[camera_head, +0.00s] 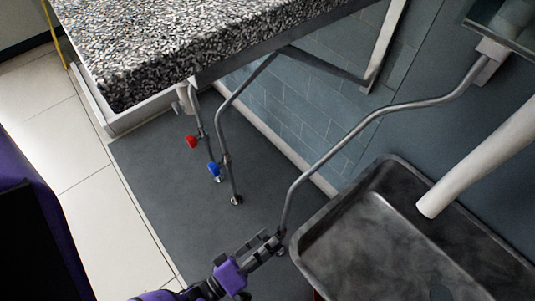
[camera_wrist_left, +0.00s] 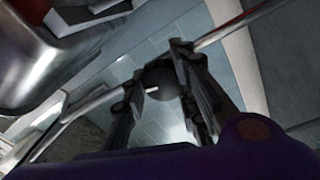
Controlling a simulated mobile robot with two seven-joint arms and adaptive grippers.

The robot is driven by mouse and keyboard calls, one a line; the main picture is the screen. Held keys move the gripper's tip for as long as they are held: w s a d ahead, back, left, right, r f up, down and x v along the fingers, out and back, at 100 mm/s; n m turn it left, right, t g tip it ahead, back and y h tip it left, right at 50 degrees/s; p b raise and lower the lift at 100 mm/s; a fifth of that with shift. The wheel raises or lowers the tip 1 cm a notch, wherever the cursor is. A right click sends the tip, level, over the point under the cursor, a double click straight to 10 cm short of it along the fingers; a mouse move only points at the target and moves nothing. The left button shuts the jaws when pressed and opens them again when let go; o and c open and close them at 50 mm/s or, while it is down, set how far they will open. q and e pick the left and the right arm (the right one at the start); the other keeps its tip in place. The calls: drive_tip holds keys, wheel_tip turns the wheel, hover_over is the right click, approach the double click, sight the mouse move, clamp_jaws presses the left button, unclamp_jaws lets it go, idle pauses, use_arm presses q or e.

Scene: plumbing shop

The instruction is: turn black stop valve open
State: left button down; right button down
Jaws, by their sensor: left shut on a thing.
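The black stop valve (camera_wrist_left: 160,84) shows in the left wrist view as a dark rounded knob between my fingers, with a short light stub in front. It sits on a thin metal pipe (camera_wrist_left: 224,36). In the head view this pipe (camera_head: 330,152) runs down from the upper right to my left gripper (camera_head: 268,246). The left gripper is shut on the valve, and its fingers hide much of it in the head view. My right gripper is in neither view.
A dark metal tray (camera_head: 372,215) stands right of the gripper, with a thick white tube (camera_head: 478,165) above it. Pipes with a red valve (camera_head: 191,141) and a blue valve (camera_head: 214,169) hang under the speckled counter (camera_head: 190,45). The grey floor left of the gripper is clear.

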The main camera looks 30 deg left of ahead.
use_arm(q)
drive_tip(key=shift+s+d+r+n, duration=0.15)
drive_tip(key=shift+d+r+n, duration=0.1)
drive_tip(key=shift+n, duration=0.55)
drive_tip(key=c, duration=1.5)
unclamp_jaws()
drive_tip(key=shift+r, duration=0.1)
drive_tip(key=shift+c, duration=0.2)
drive_tip(key=shift+a, duration=0.1)
drive_tip(key=v, duration=1.2)
